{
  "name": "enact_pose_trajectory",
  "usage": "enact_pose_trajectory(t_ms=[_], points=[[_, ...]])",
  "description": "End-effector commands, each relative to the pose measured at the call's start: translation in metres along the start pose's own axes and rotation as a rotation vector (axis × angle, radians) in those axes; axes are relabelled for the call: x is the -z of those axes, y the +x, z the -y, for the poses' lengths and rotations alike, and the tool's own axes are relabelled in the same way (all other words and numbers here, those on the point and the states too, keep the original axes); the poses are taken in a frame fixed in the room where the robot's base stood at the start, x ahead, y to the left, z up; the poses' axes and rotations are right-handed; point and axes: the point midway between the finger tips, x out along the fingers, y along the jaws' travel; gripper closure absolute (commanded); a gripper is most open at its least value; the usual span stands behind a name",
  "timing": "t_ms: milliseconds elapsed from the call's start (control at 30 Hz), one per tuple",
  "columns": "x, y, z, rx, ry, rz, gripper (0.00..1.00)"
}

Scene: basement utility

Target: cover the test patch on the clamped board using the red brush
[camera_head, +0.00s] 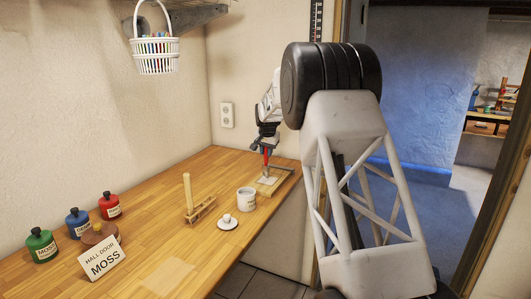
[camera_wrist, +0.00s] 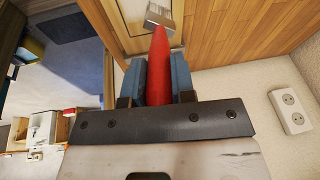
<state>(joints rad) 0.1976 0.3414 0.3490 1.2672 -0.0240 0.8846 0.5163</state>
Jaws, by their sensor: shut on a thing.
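My gripper (camera_head: 266,147) is shut on the red brush (camera_head: 266,158) and holds it roughly upright, tip down. In the wrist view the red handle (camera_wrist: 160,70) sits between my gripper's blue fingers (camera_wrist: 159,82), with the metal ferrule (camera_wrist: 160,14) beyond. The clamped board (camera_head: 264,189) lies at the bench's far right corner, under the brush. A pale area on the board, likely the test patch (camera_head: 268,180), shows around the brush tip. I cannot tell whether the bristles touch it. The board also shows in the wrist view (camera_wrist: 112,14).
A white cup (camera_head: 246,200) and a saucer with a pale knob (camera_head: 228,224) stand near the board. A wooden rack (camera_head: 200,210) holds an upright stick. Green (camera_head: 40,246), blue (camera_head: 78,224) and red (camera_head: 109,206) bottles and a "HALL DOOR MOSS" card (camera_head: 101,259) are at left.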

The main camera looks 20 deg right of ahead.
Motion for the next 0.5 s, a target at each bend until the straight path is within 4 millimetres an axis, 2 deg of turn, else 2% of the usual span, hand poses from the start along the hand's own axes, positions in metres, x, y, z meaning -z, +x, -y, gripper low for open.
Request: enact_pose_trajectory(t_ms=[200, 500], points=[[0.0076, 0.0040, -0.0013, -0.001, 0.000, 0.001, 1.00], [0.0087, 0.0050, -0.0018, -0.001, 0.000, 0.002, 1.00]])
